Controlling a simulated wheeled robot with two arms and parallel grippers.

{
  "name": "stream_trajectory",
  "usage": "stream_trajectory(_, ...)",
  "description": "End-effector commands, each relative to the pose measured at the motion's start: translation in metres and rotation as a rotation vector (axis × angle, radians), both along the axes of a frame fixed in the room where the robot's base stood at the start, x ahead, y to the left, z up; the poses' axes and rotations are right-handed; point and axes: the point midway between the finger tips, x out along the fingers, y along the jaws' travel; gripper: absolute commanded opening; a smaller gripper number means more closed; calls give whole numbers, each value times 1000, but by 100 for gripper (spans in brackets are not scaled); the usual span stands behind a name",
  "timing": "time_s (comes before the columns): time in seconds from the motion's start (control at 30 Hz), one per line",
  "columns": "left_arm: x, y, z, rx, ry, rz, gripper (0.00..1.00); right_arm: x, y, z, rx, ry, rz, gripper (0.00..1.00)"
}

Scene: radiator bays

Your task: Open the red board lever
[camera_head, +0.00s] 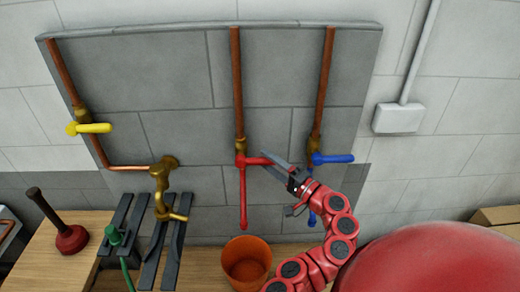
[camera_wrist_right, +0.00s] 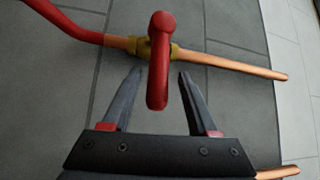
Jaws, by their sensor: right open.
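The red board lever (camera_head: 255,160) sits on a brass valve on the middle copper pipe and points right, roughly level, in the head view. A red pipe (camera_head: 243,200) hangs below the valve. My right gripper (camera_head: 268,164) is open at the lever's free end. In the right wrist view the lever (camera_wrist_right: 159,50) points toward the camera, and its end lies between the two spread fingers of the gripper (camera_wrist_right: 160,82), with a gap on both sides. My left gripper is not in view.
A blue lever (camera_head: 333,159) is close to my right wrist. A yellow lever (camera_head: 88,128) and a brass tap (camera_head: 161,185) are on the left. An orange bucket (camera_head: 246,261) stands below. A plunger (camera_head: 70,238) stands on the wooden bench.

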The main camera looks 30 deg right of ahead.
Motion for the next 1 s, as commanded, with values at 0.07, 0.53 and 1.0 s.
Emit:
stream_trajectory(0.07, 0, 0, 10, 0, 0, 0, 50, 13, 4, 5, -2, 2, 4, 60)
stream_trajectory(0.53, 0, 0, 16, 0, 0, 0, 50, 36, 8, 4, 0, 1, -3, 60)
stream_trajectory(1.0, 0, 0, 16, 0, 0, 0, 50, 35, 8, 4, 0, 2, -2, 0)
